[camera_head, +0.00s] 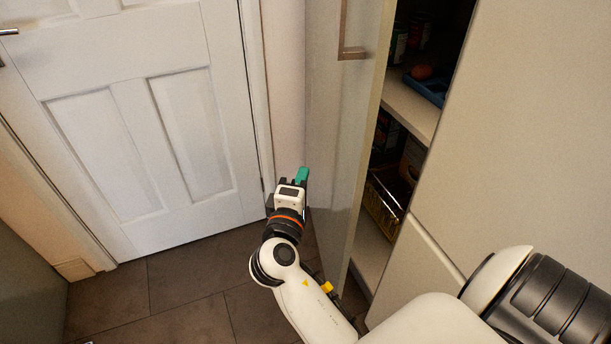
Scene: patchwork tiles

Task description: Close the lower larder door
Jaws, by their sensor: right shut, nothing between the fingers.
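The lower larder door (338,130) stands open as a tall grey panel, with a metal bar handle (347,52) on its outer face near the top of the view. Behind it the larder shelves (408,108) show. My right gripper (301,176) is shut and empty, just left of the door's outer face and well below the handle. I cannot tell whether it touches the door. My right arm comes in from the lower right and passes in front of the door's lower part. My left gripper is out of view.
The larder holds a blue tray (428,86), a yellow basket (384,207) and dark packages. A plain cabinet front (520,130) stands on the right. A white panelled door (140,120) is on the left.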

